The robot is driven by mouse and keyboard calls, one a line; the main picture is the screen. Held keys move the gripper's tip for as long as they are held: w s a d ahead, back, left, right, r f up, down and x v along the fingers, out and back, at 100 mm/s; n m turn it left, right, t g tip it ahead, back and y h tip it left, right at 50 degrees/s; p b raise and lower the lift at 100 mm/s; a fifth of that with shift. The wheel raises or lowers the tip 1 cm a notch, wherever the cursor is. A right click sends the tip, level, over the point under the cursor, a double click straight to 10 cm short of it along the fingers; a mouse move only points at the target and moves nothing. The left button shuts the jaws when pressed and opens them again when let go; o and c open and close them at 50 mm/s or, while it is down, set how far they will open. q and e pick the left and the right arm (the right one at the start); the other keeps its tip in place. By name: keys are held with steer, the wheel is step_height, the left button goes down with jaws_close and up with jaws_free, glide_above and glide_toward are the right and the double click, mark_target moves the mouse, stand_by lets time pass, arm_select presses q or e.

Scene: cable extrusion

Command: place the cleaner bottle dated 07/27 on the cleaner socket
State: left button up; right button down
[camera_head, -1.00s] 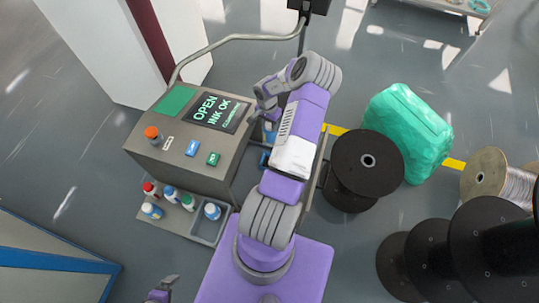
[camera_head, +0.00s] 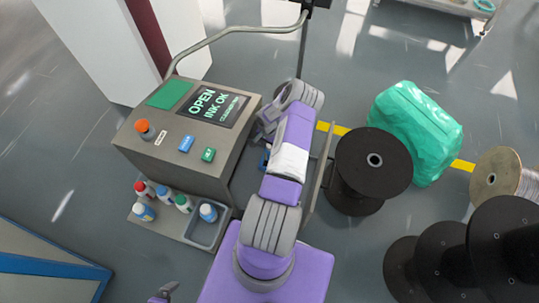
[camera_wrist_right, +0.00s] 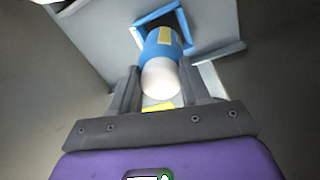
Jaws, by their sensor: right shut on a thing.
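My right gripper (camera_wrist_right: 160,88) is shut on a blue bottle (camera_wrist_right: 163,50) with a white rounded end and a yellow label patch. In the right wrist view, the bottle's far end overlaps a blue square frame (camera_wrist_right: 185,20), apparently a socket; I cannot tell if it sits inside. No date is readable. In the head view, my right gripper (camera_head: 266,126) is beside the machine's right side, and the held bottle cannot be made out clearly. Two more blue bottles with white caps stand by the machine, one on the tray (camera_head: 145,212) and one in a grey bin (camera_head: 208,213). My left gripper (camera_head: 164,293) shows only partly at the bottom edge.
The grey machine (camera_head: 180,155) has a screen (camera_head: 213,106) reading OPEN, INK OK. Red-, blue- and green-capped bottles stand on the tray (camera_head: 172,229). An upright panel (camera_head: 318,180) and a black spool (camera_head: 372,165) are close to the right of my right arm.

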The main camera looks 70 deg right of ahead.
step_height(320, 180, down, 6)
steer(key=shift+f+b, duration=0.1)
steer(key=shift+b, duration=1)
steer(key=shift+f, duration=0.2)
steer(key=c, duration=0.5)
jaws_free()
steer(key=shift+r, duration=0.15)
steer(key=r+p, duration=0.1)
steer(key=r, duration=0.3)
steer(key=r+p, duration=0.2)
steer(key=r, duration=0.2)
steer(key=r+p, duration=0.2)
steer(key=r, duration=0.2)
steer(key=shift+w, duration=0.35)
